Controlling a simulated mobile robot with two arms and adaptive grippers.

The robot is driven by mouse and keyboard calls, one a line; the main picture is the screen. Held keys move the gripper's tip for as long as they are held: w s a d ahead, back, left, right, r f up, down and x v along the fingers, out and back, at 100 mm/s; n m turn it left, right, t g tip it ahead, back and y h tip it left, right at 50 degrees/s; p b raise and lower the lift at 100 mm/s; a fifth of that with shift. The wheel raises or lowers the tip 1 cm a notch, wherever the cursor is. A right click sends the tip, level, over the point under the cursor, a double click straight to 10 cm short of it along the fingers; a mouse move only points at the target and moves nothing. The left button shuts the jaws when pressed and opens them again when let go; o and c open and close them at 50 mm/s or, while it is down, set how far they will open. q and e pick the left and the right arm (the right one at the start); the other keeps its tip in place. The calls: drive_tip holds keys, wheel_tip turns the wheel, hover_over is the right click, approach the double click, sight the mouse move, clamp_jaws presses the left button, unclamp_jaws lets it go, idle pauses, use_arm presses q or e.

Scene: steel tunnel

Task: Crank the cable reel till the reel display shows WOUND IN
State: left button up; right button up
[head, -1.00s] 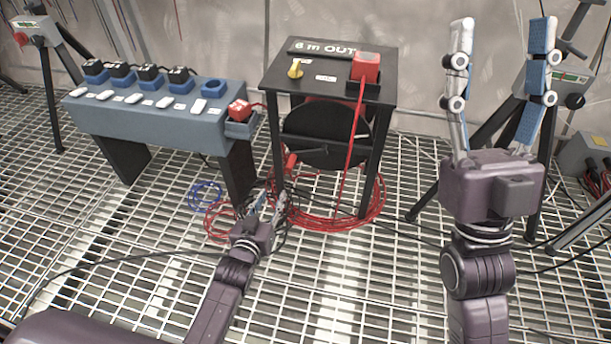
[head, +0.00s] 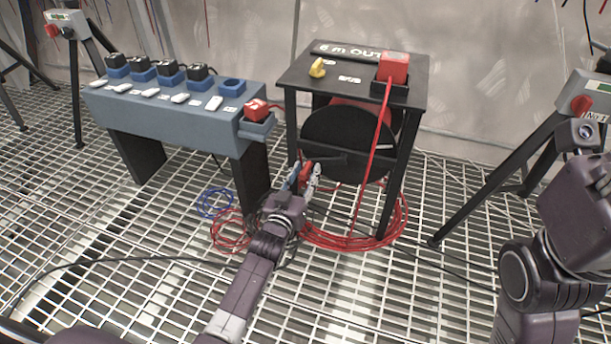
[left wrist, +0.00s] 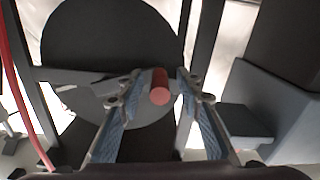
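The cable reel is a black disc (head: 345,143) under a small black table (head: 300,75); its display (head: 347,51) reads "6 m OUT". The reel also fills the upper left of the left wrist view (left wrist: 110,30). Its red crank handle (left wrist: 159,88) sticks out at the reel's lower front. My left gripper (head: 305,178) is at the handle; in the left wrist view its fingers (left wrist: 160,90) stand open on both sides of it, with a gap at least on one side. My right gripper's body (head: 580,205) is at the right edge; its fingers are out of frame.
A yellow knob (head: 317,68) and a red plug (head: 393,68) are on the tabletop. Red cable (head: 350,238) lies coiled on the grating below. A blue-grey socket bench (head: 175,115) stands to the left. A tripod stand (head: 500,175) is at the right.

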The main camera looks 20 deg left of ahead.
use_arm(q)
clamp_jaws()
idle(0.3)
idle(0.3)
